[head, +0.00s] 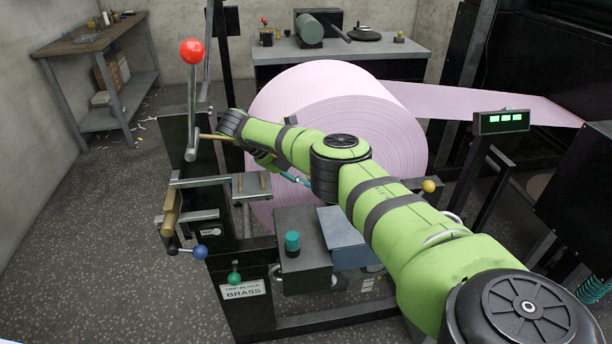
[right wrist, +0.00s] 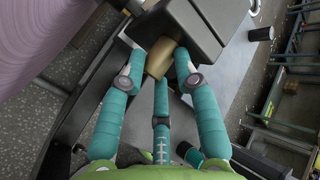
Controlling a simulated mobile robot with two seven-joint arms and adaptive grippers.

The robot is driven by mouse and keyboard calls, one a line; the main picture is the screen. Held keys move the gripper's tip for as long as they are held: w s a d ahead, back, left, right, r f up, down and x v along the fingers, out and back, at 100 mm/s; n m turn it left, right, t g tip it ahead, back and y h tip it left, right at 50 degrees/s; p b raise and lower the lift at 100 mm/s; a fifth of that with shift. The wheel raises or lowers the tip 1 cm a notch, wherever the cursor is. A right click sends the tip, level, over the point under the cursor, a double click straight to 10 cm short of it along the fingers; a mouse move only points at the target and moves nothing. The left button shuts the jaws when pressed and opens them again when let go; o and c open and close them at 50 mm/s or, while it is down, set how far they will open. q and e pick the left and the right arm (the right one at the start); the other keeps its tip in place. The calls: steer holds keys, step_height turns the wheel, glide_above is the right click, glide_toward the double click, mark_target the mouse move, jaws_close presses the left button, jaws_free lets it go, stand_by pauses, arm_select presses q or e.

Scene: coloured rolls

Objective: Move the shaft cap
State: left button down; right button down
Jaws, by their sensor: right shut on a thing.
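The shaft cap (right wrist: 158,60), a tan, brass-coloured round piece, shows between the teal fingers of my right gripper (right wrist: 160,70) in the right wrist view. The fingers are shut on it, close to a grey block (right wrist: 190,30). In the head view my right gripper (head: 297,180) is mostly hidden under my green forearm, in front of the pink roll's face. I cannot make out the cap there. My left gripper is in neither view.
The large pink roll (head: 395,135) stands behind my arm. A red-knobbed lever (head: 192,55) and a black stand labelled brass (head: 242,291) are at left. A teal-topped knob (head: 292,242) sits on a grey box below. A workbench (head: 85,42) is at back left. The left floor is mostly clear.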

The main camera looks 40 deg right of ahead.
steer(key=shift+s+d+f+g, duration=0.1)
steer(key=shift+s+f+g, duration=0.05)
steer(key=shift+f, duration=0.35)
steer(key=shift+s+f+g, duration=0.15)
steer(key=shift+f, duration=0.3)
steer(key=c, duration=1)
jaws_free()
steer(key=shift+d, duration=0.15)
steer(key=shift+c, duration=0.2)
steer(key=shift+s+d+f, duration=0.1)
steer(key=shift+d+f, duration=0.05)
steer(key=shift+d, duration=0.15)
steer(key=shift+a, duration=0.25)
steer(key=shift+r, duration=0.25)
step_height(320, 180, up, 10)
steer(key=shift+r, duration=0.15)
